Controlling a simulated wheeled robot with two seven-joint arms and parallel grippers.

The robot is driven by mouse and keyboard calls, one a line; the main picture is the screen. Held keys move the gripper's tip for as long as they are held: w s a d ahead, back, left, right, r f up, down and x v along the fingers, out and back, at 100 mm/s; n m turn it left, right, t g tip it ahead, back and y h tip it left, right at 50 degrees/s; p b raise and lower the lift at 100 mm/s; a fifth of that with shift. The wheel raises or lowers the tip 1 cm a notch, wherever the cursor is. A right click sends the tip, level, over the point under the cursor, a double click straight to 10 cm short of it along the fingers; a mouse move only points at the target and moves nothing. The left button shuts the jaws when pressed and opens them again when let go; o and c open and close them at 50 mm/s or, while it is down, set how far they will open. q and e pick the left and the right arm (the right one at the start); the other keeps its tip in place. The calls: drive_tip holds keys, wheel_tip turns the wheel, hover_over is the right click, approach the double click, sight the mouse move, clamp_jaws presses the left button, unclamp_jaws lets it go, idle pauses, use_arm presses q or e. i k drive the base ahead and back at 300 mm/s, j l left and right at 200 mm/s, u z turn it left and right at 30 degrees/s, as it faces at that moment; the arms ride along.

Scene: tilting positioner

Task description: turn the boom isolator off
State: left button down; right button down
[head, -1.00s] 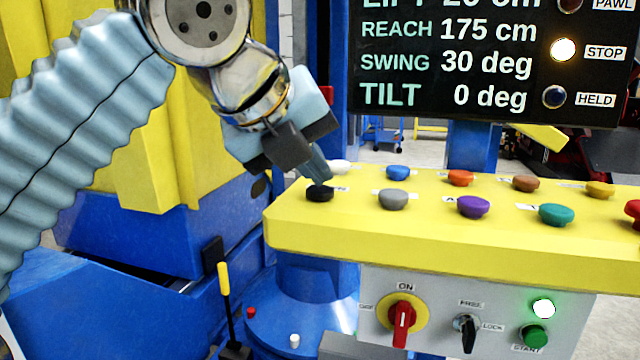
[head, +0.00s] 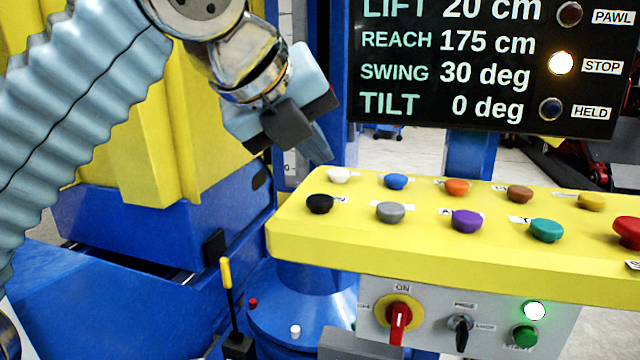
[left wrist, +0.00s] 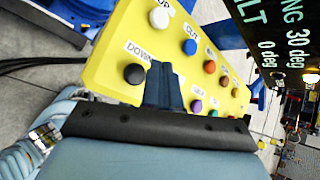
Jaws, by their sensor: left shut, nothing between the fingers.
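The red rotary switch (head: 398,316) sits on a round yellow plate on the grey front panel, below the yellow button console. I take it to be the boom isolator. Its handle stands upright, in line with the ON label above it; the label to its left is too small to read surely. My left gripper (head: 322,157) is shut and empty, just above the console's far left corner, behind the black button (head: 319,204). In the left wrist view its fingers (left wrist: 164,84) show over the console near the DOWN label. My right gripper is not in view.
The yellow console (head: 400,249) carries several coloured buttons and overhangs the grey panel. A black selector (head: 460,330) and a green button (head: 524,336) are right of the red switch. A yellow-handled lever (head: 226,280) stands to the left. The display (head: 480,65) hangs above.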

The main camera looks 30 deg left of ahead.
sight(398, 315)
drive_tip(key=k+j, duration=0.15)
drive_tip(key=k, duration=0.85)
